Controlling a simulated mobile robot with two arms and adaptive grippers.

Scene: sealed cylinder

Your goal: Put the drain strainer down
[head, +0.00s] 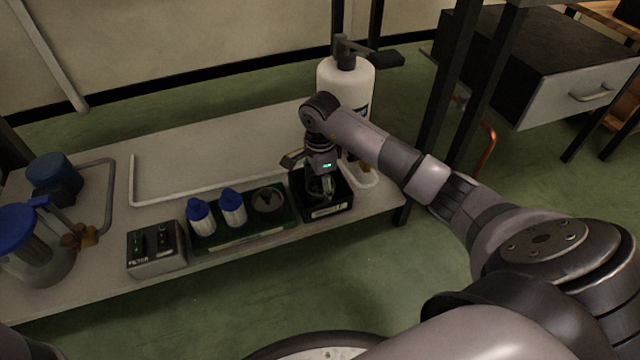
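My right gripper (322,188) points down into a black open box (333,210) with a pale label on its front, at the right end of the bench. Its fingers are small and dark against the box, so I cannot tell whether they are open or shut, or whether the drain strainer is between them. A round dark grey disc-like piece (268,200) sits on the green tray (245,237) just left of the box. I cannot tell whether this is the strainer. My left gripper is not in view.
Two white bottles with blue caps (200,217) (232,208) stand on the tray. A switch box (155,248) is left of them. A blue-lidded clear vessel (30,245) is at the far left. A white cylinder (344,85) stands behind my arm. The bench (220,155) is clear behind the tray.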

